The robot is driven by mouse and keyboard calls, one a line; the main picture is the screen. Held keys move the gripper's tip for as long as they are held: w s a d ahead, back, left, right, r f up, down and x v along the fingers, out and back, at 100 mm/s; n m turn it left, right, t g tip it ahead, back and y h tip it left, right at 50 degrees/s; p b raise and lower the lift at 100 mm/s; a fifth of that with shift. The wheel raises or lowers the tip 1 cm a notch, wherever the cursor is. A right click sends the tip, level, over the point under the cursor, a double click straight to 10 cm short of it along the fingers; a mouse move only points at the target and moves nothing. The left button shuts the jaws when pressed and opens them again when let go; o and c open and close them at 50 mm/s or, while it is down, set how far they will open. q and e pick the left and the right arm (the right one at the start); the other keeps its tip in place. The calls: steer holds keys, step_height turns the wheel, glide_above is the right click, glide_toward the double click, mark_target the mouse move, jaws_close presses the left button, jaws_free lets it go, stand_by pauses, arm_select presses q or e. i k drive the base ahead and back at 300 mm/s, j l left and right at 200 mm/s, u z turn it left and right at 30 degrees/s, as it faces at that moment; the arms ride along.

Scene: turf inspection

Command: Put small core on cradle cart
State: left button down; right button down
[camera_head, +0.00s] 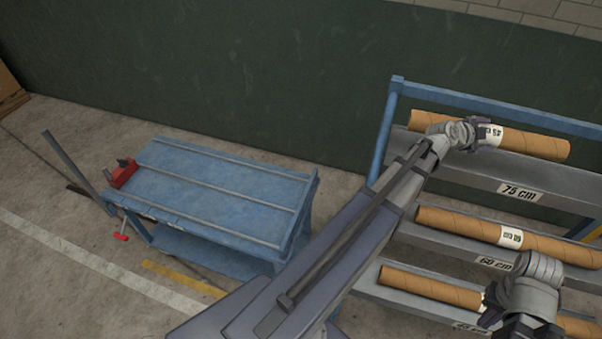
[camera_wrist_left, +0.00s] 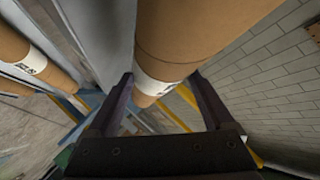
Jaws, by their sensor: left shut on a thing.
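The small core (camera_head: 540,145), a brown cardboard tube with a white band that seems to read 45 upside down, is at the top shelf marked 75 cm. My left gripper (camera_head: 484,134) is shut on it around the white band. In the left wrist view the core (camera_wrist_left: 190,35) runs between the two fingers. I cannot tell whether it rests on the shelf or is lifted. The blue cradle cart (camera_head: 215,187) stands at left with its long rails bare. My right gripper (camera_head: 490,309) is in front of the bottom core; its finger opening is unclear.
The rack (camera_head: 388,125) holds a middle core (camera_head: 455,221) on the shelf marked 60 cm and a bottom core (camera_head: 425,287), partly hidden by my right gripper. A red clamp-like object (camera_head: 122,174) sits at the cart's left end. Floor left of the cart is mostly clear.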

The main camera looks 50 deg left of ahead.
mark_target(212, 204)
steer(key=k+j, duration=0.4)
steer(key=j, duration=0.15)
steer(key=k+j, duration=0.35)
steer(key=j, duration=0.2)
steer(key=k+j, duration=0.4)
steer(key=j, duration=0.15)
steer(key=k+j, duration=0.75)
steer(key=j, duration=0.3)
steer(key=k+j, duration=0.4)
steer(key=j, duration=0.15)
